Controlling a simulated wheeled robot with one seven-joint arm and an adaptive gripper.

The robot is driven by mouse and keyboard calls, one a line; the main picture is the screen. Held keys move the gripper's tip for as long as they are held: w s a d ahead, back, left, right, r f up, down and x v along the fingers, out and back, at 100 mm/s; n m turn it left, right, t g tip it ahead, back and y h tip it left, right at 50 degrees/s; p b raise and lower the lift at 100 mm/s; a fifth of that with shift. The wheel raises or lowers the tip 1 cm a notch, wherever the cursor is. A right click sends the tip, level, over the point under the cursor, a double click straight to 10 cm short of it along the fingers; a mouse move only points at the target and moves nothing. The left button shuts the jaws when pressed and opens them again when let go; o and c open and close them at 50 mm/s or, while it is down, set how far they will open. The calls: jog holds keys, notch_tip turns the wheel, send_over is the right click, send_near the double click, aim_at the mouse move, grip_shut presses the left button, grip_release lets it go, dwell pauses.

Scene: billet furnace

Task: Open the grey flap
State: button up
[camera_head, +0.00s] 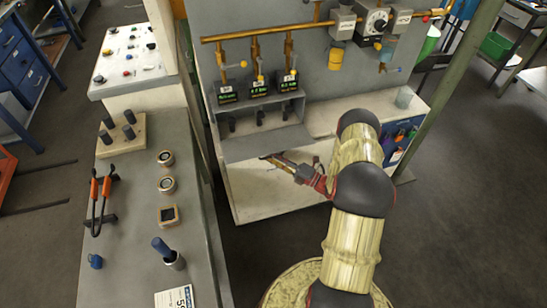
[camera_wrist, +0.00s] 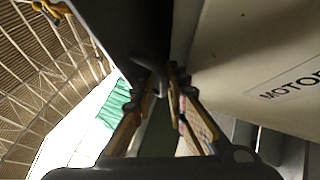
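The grey flap (camera_head: 262,144) is a flat panel below a niche with several dark handles in the white-grey cabinet. It slopes outward from the lower edge of the niche, and the niche above it is uncovered. My gripper (camera_head: 270,159) is at the flap's front lower edge, near its middle. In the wrist view, a dark grey surface (camera_wrist: 120,30), likely the flap, fills the top middle. The fingertips of my gripper (camera_wrist: 165,78) come close together at its edge. Whether they pinch it cannot be told.
A brass pipe (camera_head: 280,33) with valves and three small labelled boxes (camera_head: 258,89) sits above the niche. A grey console (camera_head: 140,230) with knobs and orange-handled tongs (camera_head: 100,197) is at left.

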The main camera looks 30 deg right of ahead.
jog(key=shift+o, duration=1)
jog(key=shift+s, duration=0.1)
jog(key=v, duration=1.2)
jog(key=shift+a, duration=0.1)
